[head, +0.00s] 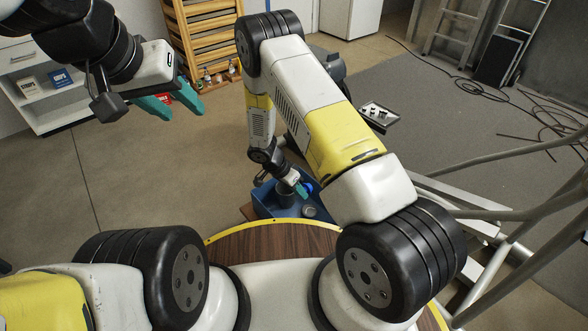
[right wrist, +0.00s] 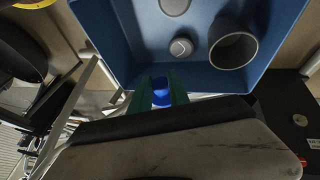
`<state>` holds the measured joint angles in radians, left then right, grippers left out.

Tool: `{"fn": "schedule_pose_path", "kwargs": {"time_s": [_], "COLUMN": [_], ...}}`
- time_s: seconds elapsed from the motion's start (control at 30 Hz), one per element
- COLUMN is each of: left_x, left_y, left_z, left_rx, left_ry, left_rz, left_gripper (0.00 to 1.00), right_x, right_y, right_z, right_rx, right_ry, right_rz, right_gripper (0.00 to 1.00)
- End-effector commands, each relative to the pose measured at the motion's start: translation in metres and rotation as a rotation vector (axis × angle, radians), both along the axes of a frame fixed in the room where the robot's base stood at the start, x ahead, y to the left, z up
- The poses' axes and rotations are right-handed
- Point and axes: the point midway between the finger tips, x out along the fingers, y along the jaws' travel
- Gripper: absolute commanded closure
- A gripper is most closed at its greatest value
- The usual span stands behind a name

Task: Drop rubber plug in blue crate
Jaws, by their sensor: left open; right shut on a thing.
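My right gripper (head: 303,190) is shut on a small blue thing, which looks like the rubber plug (right wrist: 161,92). In the right wrist view the plug sits between the teal fingertips (right wrist: 160,98), at the edge of the blue crate (right wrist: 118,35). In the head view the gripper is over the right part of the crate (head: 262,196). I cannot tell its height above the crate floor. My left gripper (head: 178,105) is open in the air at upper left, far from the crate. A red patch shows by its fingers; I cannot tell what it is.
The crate holds a grey hollow cylinder (right wrist: 233,48), a small pale round cap (right wrist: 181,47) and a grey disc (right wrist: 174,5). A wooden rack (head: 203,40) and a white cabinet (head: 55,95) stand behind. A metal tray (head: 378,116) lies right. Grey tubes rise at far right.

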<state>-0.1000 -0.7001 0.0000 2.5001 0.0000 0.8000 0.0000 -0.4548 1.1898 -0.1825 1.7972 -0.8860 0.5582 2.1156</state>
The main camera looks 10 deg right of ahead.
Motion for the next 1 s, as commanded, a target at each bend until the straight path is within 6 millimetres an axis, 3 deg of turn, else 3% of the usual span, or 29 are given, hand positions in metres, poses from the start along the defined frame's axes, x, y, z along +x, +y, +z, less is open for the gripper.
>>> {"fn": "schedule_pose_path", "kwargs": {"time_s": [0.6, 1.0], "left_x": [0.0, 0.0], "left_y": [0.0, 0.0], "left_z": [0.0, 0.0], "left_rx": [0.0, 0.0], "left_ry": [0.0, 0.0], "left_rz": [0.0, 0.0], "left_gripper": [0.56, 0.56], "right_x": [-0.002, -0.002], "right_y": [0.003, 0.003], "right_z": [-0.06, -0.071], "right_rx": [-0.001, 0.001], "right_ry": [0.001, -0.001], "right_rz": [-0.034, -0.034], "right_gripper": [1.0, 1.0]}}
